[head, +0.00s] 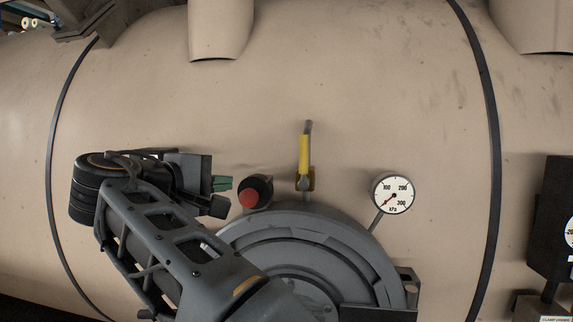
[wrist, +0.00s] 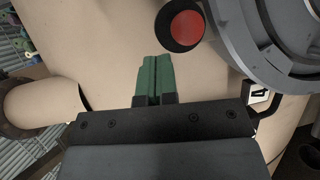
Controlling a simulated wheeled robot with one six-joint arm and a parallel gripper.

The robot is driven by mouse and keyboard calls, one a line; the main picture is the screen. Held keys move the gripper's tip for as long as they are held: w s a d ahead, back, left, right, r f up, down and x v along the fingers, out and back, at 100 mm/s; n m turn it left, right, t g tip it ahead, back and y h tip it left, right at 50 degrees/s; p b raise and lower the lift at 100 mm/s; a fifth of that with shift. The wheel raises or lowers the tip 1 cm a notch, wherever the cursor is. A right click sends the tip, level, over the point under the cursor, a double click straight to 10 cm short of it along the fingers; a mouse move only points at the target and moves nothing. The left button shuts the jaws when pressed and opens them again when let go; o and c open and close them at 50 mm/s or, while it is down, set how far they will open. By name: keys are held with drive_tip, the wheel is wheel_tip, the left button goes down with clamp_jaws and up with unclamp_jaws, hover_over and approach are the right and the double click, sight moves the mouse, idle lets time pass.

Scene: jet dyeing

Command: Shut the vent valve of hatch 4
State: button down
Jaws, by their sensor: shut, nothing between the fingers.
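The vent valve has a yellow lever (head: 303,155) that stands upright above the hatch, in line with a short grey pipe. The grey round hatch (head: 300,236) is at the bottom of the head view, partly hidden by my arm. It also shows at the upper right of the wrist view (wrist: 232,45), near a plate marked 4 (wrist: 258,97). My gripper (head: 223,183) is left of the lever, apart from it. In the wrist view its green fingers (wrist: 157,62) are together and hold nothing. The lever is not visible in the wrist view.
A red-faced black knob (head: 250,196) sits between my gripper and the lever; it also shows in the wrist view (wrist: 187,30). A pressure gauge (head: 393,194) on a stem is right of the lever, its needle at lower left. The beige vessel wall (head: 380,90) above is clear.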

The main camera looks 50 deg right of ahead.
drive_tip(key=r+g, duration=0.1)
drive_tip(key=s+r+m+h, duration=0.1)
drive_tip(key=r, duration=0.1)
drive_tip(key=s+r+m+g+h, duration=0.1)
drive_tip(key=shift+a+r+g, duration=0.2)
drive_tip(key=shift+r+g, duration=0.1)
drive_tip(key=shift+r, duration=0.1)
drive_tip(key=p, duration=0.2)
approach(304, 154)
drive_tip(key=w+d, duration=0.4)
drive_tip(key=d, duration=0.1)
drive_tip(key=shift+s+d+r, duration=0.2)
drive_tip(key=shift+s+d, duration=0.85)
drive_tip(key=shift+d, duration=0.1)
drive_tip(key=shift+m, duration=0.3)
